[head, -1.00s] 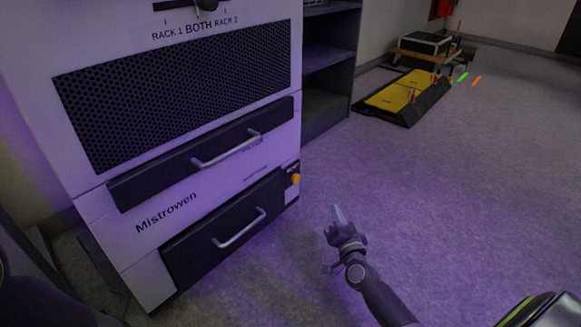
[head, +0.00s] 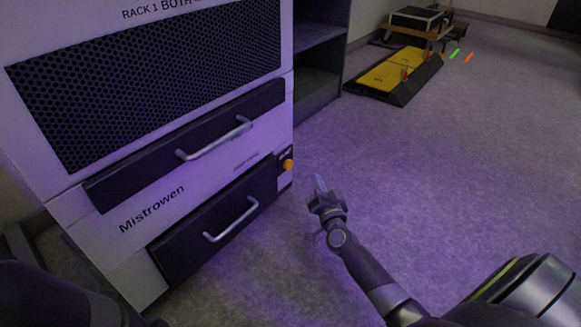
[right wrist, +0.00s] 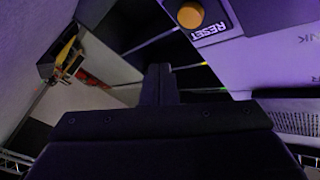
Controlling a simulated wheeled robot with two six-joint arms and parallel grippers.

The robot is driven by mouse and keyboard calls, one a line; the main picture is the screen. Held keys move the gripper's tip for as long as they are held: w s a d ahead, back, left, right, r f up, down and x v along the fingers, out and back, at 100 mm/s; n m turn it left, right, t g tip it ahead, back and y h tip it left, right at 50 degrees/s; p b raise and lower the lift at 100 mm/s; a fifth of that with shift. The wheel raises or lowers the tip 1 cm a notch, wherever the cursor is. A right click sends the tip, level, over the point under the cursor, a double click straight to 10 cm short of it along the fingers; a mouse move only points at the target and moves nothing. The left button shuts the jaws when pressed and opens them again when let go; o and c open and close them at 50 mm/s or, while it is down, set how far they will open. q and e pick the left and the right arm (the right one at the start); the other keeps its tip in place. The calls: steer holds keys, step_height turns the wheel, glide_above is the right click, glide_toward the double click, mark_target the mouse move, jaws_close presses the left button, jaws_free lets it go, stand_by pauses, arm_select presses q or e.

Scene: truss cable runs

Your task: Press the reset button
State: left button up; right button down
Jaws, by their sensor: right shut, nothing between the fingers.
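The reset button is a round orange knob (head: 287,165) on a small dark panel at the right edge of the white Mistrowen cabinet (head: 75,215), beside the lower drawer. In the right wrist view the orange button (right wrist: 190,15) is at the top, with the label RESET (right wrist: 208,30) next to it. My right gripper (head: 320,184) is shut and empty, to the right of and slightly below the button in the head view, apart from it. Its closed fingers (right wrist: 159,84) point up toward the button in the right wrist view. My left gripper is not visible; only a dark arm part shows at lower left.
The cabinet has an upper drawer handle (head: 214,139) and a lower drawer handle (head: 232,220) that stick out. A dark shelf unit (head: 318,60) stands behind it. A yellow-and-black ramp (head: 395,75) lies farther back. The grey floor (head: 470,160) to the right is clear.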

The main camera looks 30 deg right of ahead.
mark_target(293, 163)
steer(key=shift+w+a+b, duration=0.1)
steer(key=shift+w+a, duration=0.3)
steer(key=shift+w, duration=0.5)
steer(key=shift+w+a+b, duration=0.15)
steer(key=shift+w+a, duration=0.2)
steer(key=shift+w, duration=0.6)
steer(key=shift+w+a+b, duration=0.1)
steer(key=shift+w+a, duration=0.3)
steer(key=shift+w, duration=0.5)
steer(key=shift+w, duration=0.15)
steer(key=shift+w+a, duration=0.15)
steer(key=shift+w, duration=0.1)
steer(key=shift+w+a, duration=0.25)
steer(key=shift+w, duration=0.3)
stand_by(0.5)
steer(key=shift+s, duration=0.1)
steer(key=shift+s+d+p, duration=0.35)
steer(key=shift+s+p, duration=0.1)
steer(key=shift+s, duration=0.4)
